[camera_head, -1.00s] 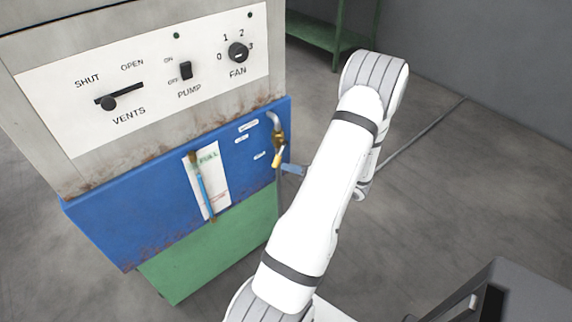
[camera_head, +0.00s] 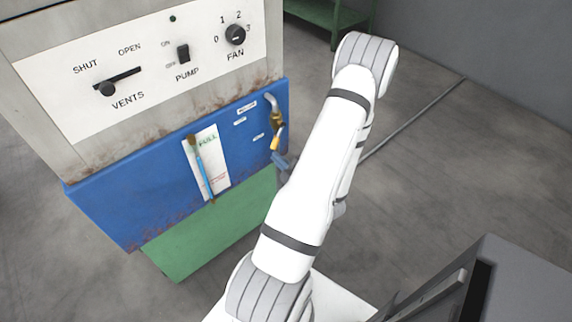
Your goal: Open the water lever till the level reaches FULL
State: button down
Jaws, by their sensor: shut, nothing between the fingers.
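The water tap (camera_head: 277,118) is a grey pipe with a brass body at the right end of the blue tank (camera_head: 120,205). Its yellow-tipped lever (camera_head: 275,144) points down. A white gauge plate (camera_head: 217,165) on the tank front reads FULL near its top. A blue tube (camera_head: 203,172) with a brownish top runs down it; the exact level is too small to tell. My gripper (camera_head: 281,161) is a small blue-grey shape just below the lever, partly hidden by my arm. It is shut and empty; I cannot tell whether it touches the lever.
Above the tank is a white control panel (camera_head: 150,75) with a vents slider (camera_head: 107,88), a pump switch (camera_head: 183,53) and a fan knob (camera_head: 235,34). A green base (camera_head: 215,230) stands below. A green bench (camera_head: 325,14) is at the back. A cable crosses the open floor on the right.

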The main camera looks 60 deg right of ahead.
aim_at(278, 136)
jog(key=w+d+f, duration=0.2)
jog(key=w+d, duration=0.2)
jog(key=d, duration=0.1)
jog(key=shift+w, duration=0.4)
jog(key=shift+d+f, duration=0.1)
